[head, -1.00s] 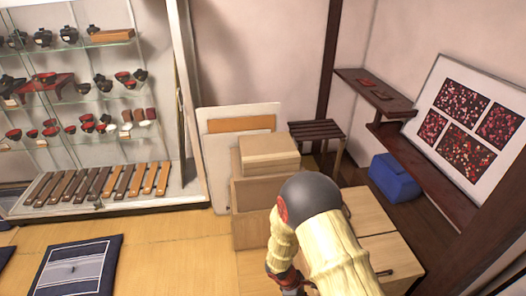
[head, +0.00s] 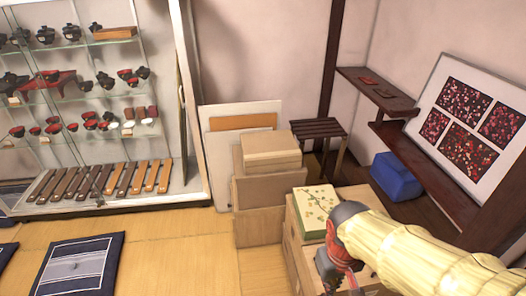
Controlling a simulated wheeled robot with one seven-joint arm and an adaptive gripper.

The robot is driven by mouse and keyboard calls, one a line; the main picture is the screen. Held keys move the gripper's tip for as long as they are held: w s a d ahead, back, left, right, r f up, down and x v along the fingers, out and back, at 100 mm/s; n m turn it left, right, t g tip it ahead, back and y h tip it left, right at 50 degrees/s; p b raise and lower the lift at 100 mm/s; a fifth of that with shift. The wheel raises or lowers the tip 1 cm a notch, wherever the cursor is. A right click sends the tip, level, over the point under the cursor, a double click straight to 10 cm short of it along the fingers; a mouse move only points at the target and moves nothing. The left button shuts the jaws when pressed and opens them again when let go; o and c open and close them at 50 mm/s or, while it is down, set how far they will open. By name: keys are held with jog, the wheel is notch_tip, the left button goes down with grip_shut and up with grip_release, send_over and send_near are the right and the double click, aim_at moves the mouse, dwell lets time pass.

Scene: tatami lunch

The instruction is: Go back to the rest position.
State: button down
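My arm, in a pale yellow sleeve, reaches in from the lower right of the head view. Its dark and red end bends down beside the wooden boxes. My gripper (head: 336,274) is near the lower edge of the view, in front of the boxes. Its fingers do not show clearly, so I cannot tell whether it is open or shut, or whether it holds anything.
A glass display case (head: 100,120) is at left, a cushion (head: 78,266) on the floor. Open tatami (head: 180,245) lies between.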

jog(key=s+d+r+m+t, duration=0.1)
jog(key=r+t, duration=0.1)
jog(key=r, duration=0.4)
jog(key=s+d+r+m+t, duration=0.1)
jog(key=s+r+t, duration=0.1)
jog(key=r, duration=0.4)
jog(key=shift+s+r+t+y, duration=0.3)
jog(key=shift+r+t+y, duration=0.1)
jog(key=shift+t, duration=0.1)
jog(key=shift+d, duration=0.1)
